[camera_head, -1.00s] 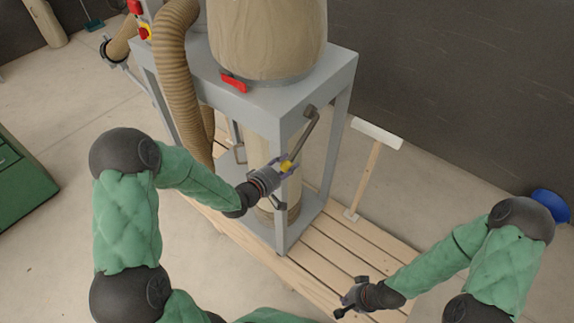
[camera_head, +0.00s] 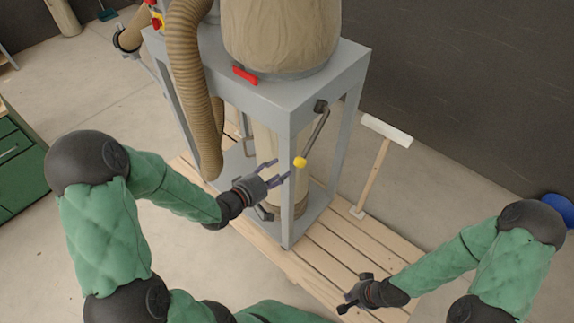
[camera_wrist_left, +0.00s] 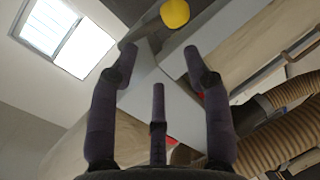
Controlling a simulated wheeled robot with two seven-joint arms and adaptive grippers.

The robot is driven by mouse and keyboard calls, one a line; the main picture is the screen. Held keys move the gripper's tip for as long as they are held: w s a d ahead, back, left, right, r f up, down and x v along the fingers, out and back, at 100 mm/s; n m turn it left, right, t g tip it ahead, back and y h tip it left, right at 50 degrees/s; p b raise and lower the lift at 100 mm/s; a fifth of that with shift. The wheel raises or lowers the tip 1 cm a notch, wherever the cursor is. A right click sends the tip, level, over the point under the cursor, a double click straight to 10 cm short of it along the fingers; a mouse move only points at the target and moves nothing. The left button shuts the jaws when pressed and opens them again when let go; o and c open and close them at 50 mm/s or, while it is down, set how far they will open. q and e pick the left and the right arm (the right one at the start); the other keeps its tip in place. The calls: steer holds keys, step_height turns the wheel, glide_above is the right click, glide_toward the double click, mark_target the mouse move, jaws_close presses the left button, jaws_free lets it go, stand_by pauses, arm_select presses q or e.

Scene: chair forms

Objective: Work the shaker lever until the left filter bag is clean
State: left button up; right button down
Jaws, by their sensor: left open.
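The shaker lever (camera_head: 317,134) is a grey bar on the front corner of the grey machine frame, hanging down and to the left. Its yellow knob (camera_head: 300,162) also shows at the top of the left wrist view (camera_wrist_left: 174,13). My left gripper (camera_head: 284,165) is open and empty, just left of the knob and apart from it. Its spread fingers (camera_wrist_left: 158,58) show in the wrist view. A large beige filter bag (camera_head: 282,35) stands on the frame; its top is cut off and its cleanness cannot be told. My right gripper (camera_head: 345,303) is low, over the pallet.
The frame (camera_head: 290,100) stands on a slatted wooden pallet (camera_head: 335,245). A ribbed beige hose (camera_head: 188,75) hangs on its left. A red handle (camera_head: 245,76) sits at the bag's base. A wooden post with a white top bar (camera_head: 386,131) stands to the right.

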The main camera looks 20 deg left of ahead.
arm_select(q)
steer(key=shift+v, duration=1.5)
